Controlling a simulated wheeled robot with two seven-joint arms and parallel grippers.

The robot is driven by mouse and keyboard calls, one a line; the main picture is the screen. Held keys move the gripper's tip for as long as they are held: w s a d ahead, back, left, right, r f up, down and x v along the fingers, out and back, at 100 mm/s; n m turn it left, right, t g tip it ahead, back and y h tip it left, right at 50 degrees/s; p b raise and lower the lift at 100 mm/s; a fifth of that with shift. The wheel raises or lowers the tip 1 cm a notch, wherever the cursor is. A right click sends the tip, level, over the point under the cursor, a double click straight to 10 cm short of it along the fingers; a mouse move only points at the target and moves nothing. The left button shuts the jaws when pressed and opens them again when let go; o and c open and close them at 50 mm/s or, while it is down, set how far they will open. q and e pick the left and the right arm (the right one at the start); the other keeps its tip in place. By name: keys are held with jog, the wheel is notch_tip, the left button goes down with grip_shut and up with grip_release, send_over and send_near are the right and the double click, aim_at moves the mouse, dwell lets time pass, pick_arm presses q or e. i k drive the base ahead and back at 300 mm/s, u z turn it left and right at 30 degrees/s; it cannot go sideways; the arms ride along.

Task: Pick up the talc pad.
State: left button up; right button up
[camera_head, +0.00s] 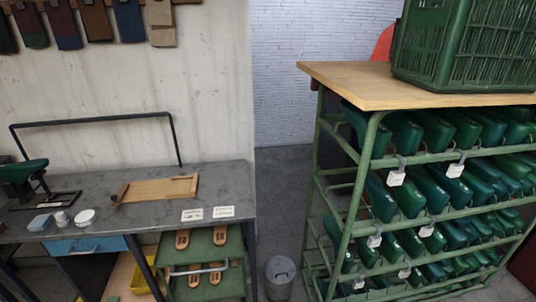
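A grey workbench (150,221) stands at the left against the wall. Near its front left edge lie a flat grey-blue block (40,222), a small whitish jar (61,219) and a low round white item (85,215). The round white item could be the talc pad, but it is too small to tell; the block is another possibility. All three rest on the bench top, close together. Neither of my grippers is in view.
A black tool with a green top (22,171) stands left of the small items. A wooden board (160,189) and white cards (192,214) lie to the right. A green rack (340,225) with a crate (465,45) is at right. A grey bin (280,278) stands between.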

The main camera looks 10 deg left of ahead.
aim_at(63, 220)
jog(key=u, duration=0.35)
jog(key=k, duration=0.45)
jog(key=u, duration=1.75)
jog(key=i, duration=2.35)
jog(key=z, duration=0.6)
